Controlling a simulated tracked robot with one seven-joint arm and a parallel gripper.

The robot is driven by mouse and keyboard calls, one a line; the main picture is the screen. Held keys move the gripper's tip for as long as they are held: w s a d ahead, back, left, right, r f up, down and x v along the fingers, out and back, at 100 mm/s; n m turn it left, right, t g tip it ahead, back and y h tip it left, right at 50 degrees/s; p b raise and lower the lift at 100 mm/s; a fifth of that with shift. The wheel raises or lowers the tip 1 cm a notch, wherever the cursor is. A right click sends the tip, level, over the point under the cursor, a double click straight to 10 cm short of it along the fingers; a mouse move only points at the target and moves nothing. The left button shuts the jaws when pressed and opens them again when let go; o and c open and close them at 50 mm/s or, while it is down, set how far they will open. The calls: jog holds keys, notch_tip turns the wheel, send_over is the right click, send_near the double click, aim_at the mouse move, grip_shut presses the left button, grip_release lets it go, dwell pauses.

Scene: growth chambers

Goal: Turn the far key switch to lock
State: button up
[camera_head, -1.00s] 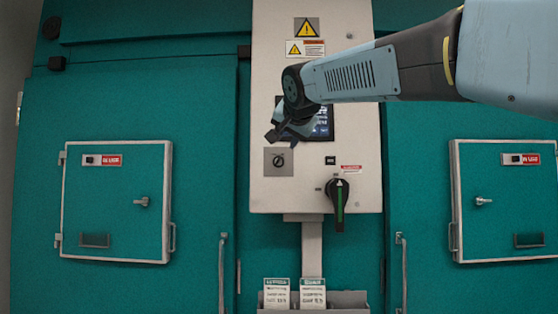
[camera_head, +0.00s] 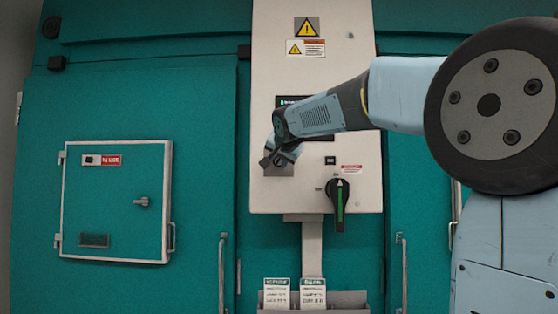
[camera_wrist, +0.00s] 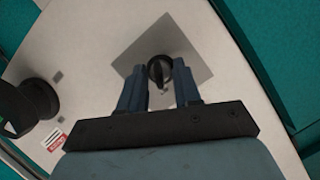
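The key switch (camera_wrist: 160,71) is a small round dark knob on a square grey plate (camera_wrist: 190,66), mounted on the pale control panel. In the wrist view its bar points roughly up and down the picture. My gripper (camera_wrist: 159,64) is open, with one finger at each side of the knob and pale panel showing between the fingers. I cannot tell whether the fingertips touch it. In the head view my gripper (camera_head: 270,161) is in front of the plate and hides the switch.
A black rotary handle with a green stripe (camera_head: 339,200) sticks out at the panel's lower right. A dark screen (camera_head: 290,101) lies above the switch, partly behind my arm. Teal doors flank the panel (camera_head: 290,70). A card holder (camera_head: 345,299) is below.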

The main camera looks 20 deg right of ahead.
jog(key=shift+c, duration=0.2)
grip_shut()
jog(key=shift+a, duration=0.1)
jog(key=shift+n+h, duration=0.3)
jog(key=n+g+h, duration=0.1)
jog(key=n+h, duration=0.1)
jog(key=n, duration=0.1)
jog(key=shift+w+a, duration=0.1)
jog(key=n+h, duration=0.2)
jog(key=n, duration=0.1)
jog(key=n+g, duration=0.1)
jog(key=shift+a+h, duration=0.25)
jog(key=shift+h, duration=0.15)
jog(key=shift+n, duration=0.3)
